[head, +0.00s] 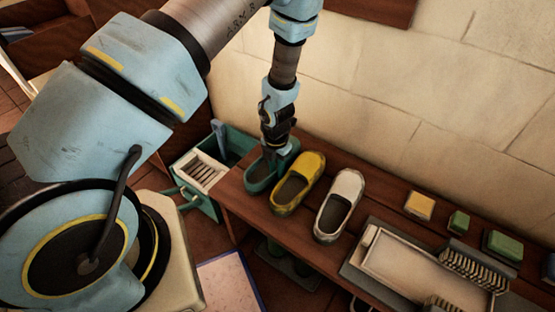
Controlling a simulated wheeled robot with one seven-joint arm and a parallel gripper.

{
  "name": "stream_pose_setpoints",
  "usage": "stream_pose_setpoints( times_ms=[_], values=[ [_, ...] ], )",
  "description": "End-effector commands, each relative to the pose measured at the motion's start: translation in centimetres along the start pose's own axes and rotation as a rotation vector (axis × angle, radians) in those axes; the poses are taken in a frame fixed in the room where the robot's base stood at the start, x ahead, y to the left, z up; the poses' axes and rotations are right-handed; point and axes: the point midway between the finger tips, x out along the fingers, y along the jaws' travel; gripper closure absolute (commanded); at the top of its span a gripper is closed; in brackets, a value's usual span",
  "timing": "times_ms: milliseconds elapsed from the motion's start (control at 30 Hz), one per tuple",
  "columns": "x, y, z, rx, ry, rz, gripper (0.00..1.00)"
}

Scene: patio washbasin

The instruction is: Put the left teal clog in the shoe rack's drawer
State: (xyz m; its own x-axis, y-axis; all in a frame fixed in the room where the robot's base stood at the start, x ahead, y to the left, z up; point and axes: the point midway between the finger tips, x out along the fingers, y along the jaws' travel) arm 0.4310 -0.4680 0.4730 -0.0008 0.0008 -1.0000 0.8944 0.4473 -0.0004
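A teal clog (258,180) sits at the left end of the wooden bench top, left of a yellow clog. My gripper (269,152) is down at the clog from above and hides part of it. Whether its fingers are open or shut on the clog does not show. A teal drawer (209,207) with a handle stands pulled open to the left of the bench end. A white slatted piece (199,170) and a blue upright item (218,135) are in it, with the far part less clear.
The yellow clog (308,166) and a white clog (347,184) stand close by on the bench (380,200). Dark green shapes (275,247) show under the bench. The wall rises behind.

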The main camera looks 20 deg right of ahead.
Motion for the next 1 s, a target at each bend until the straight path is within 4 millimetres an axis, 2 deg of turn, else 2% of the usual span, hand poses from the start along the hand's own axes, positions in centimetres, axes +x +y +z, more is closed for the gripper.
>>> stream_pose_setpoints(
  times_ms=[233, 433, 1000],
  values=[
    [0.27, -0.02, 0.04, -0.001, -0.001, 0.0, 0.77],
    [0.25, -0.01, 0.04, 0.0, -0.001, 0.0, 0.99],
    [0.23, 0.0, 0.04, -0.001, -0.001, 0.001, 1.0]
  ],
)
